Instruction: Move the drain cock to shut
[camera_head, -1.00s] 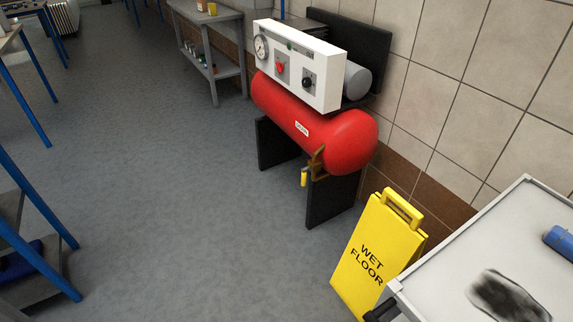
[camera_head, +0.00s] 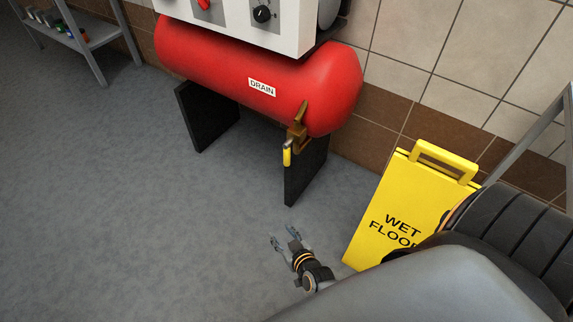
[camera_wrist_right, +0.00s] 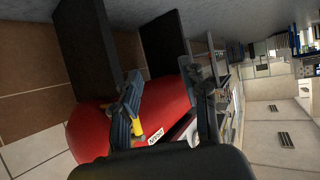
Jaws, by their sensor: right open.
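The drain cock (camera_head: 297,136) is a brass fitting under the right end of the red tank (camera_head: 230,70), below a DRAIN label (camera_head: 262,87). Its yellow-sleeved handle (camera_head: 287,153) hangs down. My right gripper (camera_head: 291,238) is open and empty, in front of and below the cock, apart from it. In the right wrist view the yellow handle (camera_wrist_right: 137,132) shows beside one finger of my open gripper (camera_wrist_right: 168,95), with the tank (camera_wrist_right: 88,128) behind. Part of the cock is hidden there by the finger. My left gripper is not in view.
A yellow wet floor sign (camera_head: 400,205) stands right of my right gripper, close to my arm. Dark support panels (camera_head: 306,170) hold the tank. A white control panel (camera_head: 285,25) is above it. The grey floor (camera_head: 130,220) to the left is clear.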

